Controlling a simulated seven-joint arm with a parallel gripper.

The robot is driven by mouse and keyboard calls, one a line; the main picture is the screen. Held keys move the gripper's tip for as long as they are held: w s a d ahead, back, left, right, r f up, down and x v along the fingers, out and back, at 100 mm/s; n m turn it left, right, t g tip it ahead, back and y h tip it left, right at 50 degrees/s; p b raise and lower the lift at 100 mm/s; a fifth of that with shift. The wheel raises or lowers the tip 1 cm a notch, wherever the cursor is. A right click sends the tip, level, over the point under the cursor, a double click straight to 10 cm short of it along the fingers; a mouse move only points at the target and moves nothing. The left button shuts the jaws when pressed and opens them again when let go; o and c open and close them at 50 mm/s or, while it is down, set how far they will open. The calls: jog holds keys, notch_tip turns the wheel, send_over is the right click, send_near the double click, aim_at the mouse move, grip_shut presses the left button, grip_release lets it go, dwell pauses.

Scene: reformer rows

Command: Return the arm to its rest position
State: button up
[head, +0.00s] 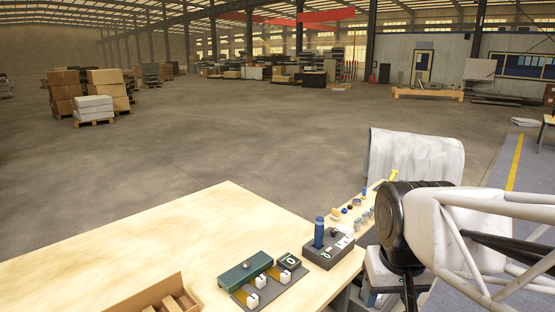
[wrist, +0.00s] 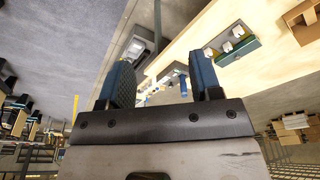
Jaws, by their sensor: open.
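My gripper (wrist: 161,82) shows in the wrist view with its two blue-grey fingers spread apart and nothing between them. It is clear of the wooden table (wrist: 185,45), which appears beyond the fingertips. In the head view my arm is at the right edge, beside the table's right end, and the gripper's fingers cannot be made out there. On the table (head: 190,227) stand a green-topped block (head: 246,272) with several white pieces in front, and a dark box (head: 328,251) with a blue cylinder (head: 319,232).
A cardboard box with dividers (head: 150,298) is at the table's front edge. Several small coloured parts (head: 357,210) lie near its right end, by a grey-white panel (head: 415,160). The table's left part is bare. Open floor (head: 230,140) stretches behind; pallets of boxes (head: 93,103) stand far off.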

jog(key=s, duration=0.1)
jog(key=s+f, duration=0.1)
jog(key=s, duration=0.1)
jog(key=s+f, duration=0.1)
jog(key=s, duration=0.1)
jog(key=shift+a+f, duration=0.1)
jog(key=shift+f, duration=0.1)
